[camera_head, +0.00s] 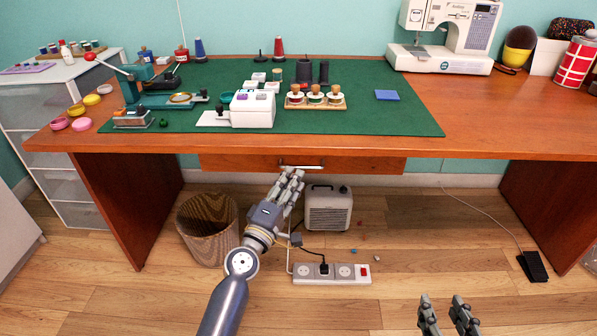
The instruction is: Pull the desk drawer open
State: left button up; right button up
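The desk drawer (355,166) is a wide wooden front under the middle of the desk top. It looks shut or nearly so. Its light metal handle (301,167) shows at the drawer's middle. My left gripper (292,172) reaches up from below with its fingertips at the handle. The fingers overlap the handle, and I cannot tell whether they are closed on it. My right gripper (445,305) is low at the bottom right, open and empty, with its two fingers apart, far from the drawer.
The wooden desk (470,140) carries a green mat (370,120) with sewing tools, and a sewing machine (450,38). Below are a woven bin (207,230), a small heater (328,208), and a power strip (332,273). A pedal (532,266) with a cable lies right. Floor right of centre is fairly clear.

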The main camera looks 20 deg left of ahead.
pick_arm(q)
jog(key=shift+w+d+r, duration=0.15)
jog(key=shift+w, duration=0.95)
jog(key=shift+w+d+r, duration=0.1)
jog(key=shift+w+r, duration=0.05)
jog(key=shift+w, duration=0.95)
grip_shut()
